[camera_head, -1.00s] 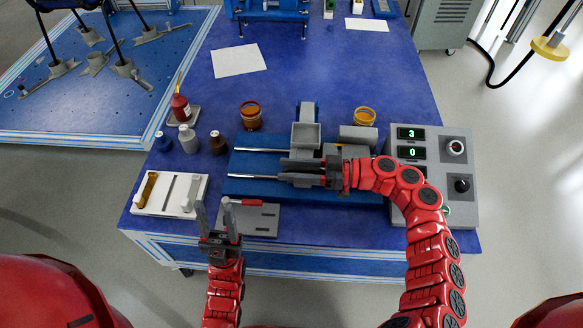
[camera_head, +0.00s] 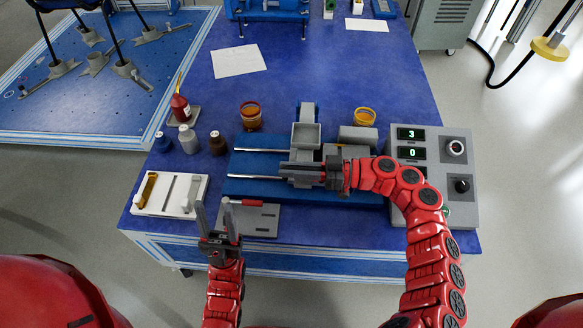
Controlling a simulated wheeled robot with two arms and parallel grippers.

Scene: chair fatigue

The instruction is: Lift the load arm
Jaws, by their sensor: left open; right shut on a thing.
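A test rig with a blue base (camera_head: 262,158) and two silver rails stands on the blue table. A grey tray-like block (camera_head: 307,134) stands upright on the rig, with another grey block (camera_head: 358,137) to its right. My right gripper (camera_head: 292,171) reaches in from the right over the rails and is shut on a grey part low on the rig, seemingly the load arm. The fingers hide most of that part, so its shape is unclear. My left gripper (camera_head: 213,208) is open and empty at the table's front edge, left of a grey plate (camera_head: 258,220) with a red-handled tool.
A control box (camera_head: 436,150) with green displays and knobs stands right of the rig. The table behind the jars is mostly clear.

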